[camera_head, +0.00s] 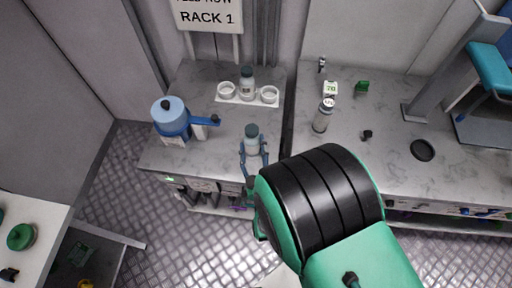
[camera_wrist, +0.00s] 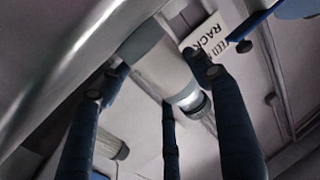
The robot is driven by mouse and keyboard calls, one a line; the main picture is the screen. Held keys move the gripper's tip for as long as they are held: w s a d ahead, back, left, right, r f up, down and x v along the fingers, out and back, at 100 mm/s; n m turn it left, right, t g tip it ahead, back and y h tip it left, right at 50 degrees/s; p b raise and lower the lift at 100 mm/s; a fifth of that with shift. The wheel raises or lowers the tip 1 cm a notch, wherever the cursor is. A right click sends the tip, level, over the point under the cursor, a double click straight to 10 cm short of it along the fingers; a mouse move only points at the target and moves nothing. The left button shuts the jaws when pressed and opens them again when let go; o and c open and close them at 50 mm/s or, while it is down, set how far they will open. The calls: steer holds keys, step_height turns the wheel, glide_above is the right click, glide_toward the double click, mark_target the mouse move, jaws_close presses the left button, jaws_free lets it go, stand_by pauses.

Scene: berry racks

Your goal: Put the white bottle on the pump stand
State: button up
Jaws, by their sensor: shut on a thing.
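My gripper (camera_head: 253,160) is shut on a white bottle (camera_head: 252,144) with a grey-teal cap, held upright in the head view at the front edge of the left bench. In the wrist view the white bottle (camera_wrist: 160,68) lies between the dark blue fingers of my gripper (camera_wrist: 165,95). A blue pump-like device (camera_head: 170,120) with a black knob and a sideways blue arm stands at the left of the bench; I cannot tell whether this is the pump stand. A small white piece (camera_head: 200,131) shows under its arm. The bottle's base is partly hidden by the fingers.
A white three-ring holder (camera_head: 238,100) at the back of the bench has a similar bottle (camera_head: 247,83) in its middle ring. A grey bottle (camera_head: 324,115), a "70" sign (camera_head: 330,88) and a green object (camera_head: 361,87) stand on the right bench. The left bench's middle is clear.

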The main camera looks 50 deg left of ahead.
steer(key=shift+f, duration=0.15)
steer(key=o, duration=1.6)
steer(key=shift+c, duration=0.2)
steer(key=shift+r, duration=0.2)
steer(key=p+v, duration=0.1)
steer(key=v, duration=1)
steer(key=shift+s+d+p, duration=0.2)
steer(key=shift+d+p, duration=0.1)
steer(key=shift+p, duration=0.1)
steer(key=shift+d, duration=0.2)
steer(key=shift+c, duration=0.8)
